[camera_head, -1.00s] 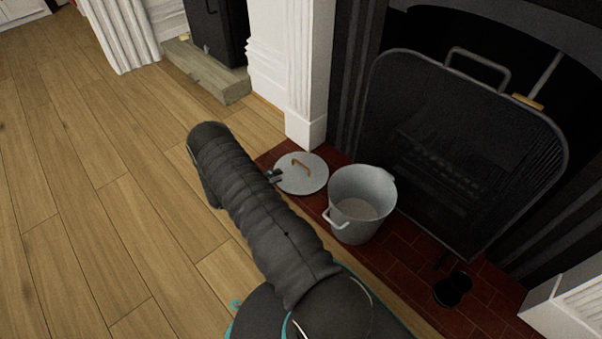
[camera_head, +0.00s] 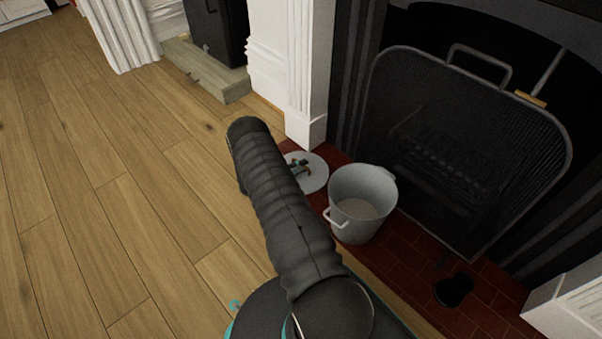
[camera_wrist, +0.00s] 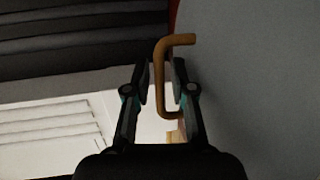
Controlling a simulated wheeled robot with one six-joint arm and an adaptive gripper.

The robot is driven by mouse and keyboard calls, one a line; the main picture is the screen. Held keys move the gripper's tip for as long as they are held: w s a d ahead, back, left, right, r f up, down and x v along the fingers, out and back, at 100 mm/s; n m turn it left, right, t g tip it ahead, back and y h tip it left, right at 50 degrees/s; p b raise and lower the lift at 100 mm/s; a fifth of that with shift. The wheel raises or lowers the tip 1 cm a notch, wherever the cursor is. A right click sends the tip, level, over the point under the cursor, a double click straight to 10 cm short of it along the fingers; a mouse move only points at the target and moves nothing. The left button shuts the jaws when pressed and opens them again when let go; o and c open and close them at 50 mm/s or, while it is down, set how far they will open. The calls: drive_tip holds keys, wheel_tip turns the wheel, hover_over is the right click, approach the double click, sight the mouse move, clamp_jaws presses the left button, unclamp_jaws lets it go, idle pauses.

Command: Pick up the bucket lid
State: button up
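The round grey bucket lid (camera_head: 318,180) lies on the brick hearth beside the bucket, its left part hidden behind my arm in the head view. In the wrist view the lid's grey face (camera_wrist: 250,70) fills the right side, with its brown bar handle (camera_wrist: 158,75) standing out from it. My gripper (camera_wrist: 161,80) is open, with one finger on each side of the handle. Small gaps seem to show beside the handle. In the head view my gripper (camera_head: 301,167) is over the lid's middle, mostly covering the handle.
The open grey bucket (camera_head: 362,200) stands upright just right of the lid. A dark mesh fire screen (camera_head: 450,150) stands behind it. The white fireplace pillar (camera_head: 305,80) rises close behind the lid. Wooden floor (camera_head: 120,200) at the left is clear.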

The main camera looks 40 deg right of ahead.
drive_tip(key=shift+d+f, duration=0.15)
drive_tip(key=shift+d, duration=0.55)
clamp_jaws()
wheel_tip(320, 180, up, 18)
drive_tip(key=p, duration=0.2)
drive_tip(key=shift+p, duration=0.3)
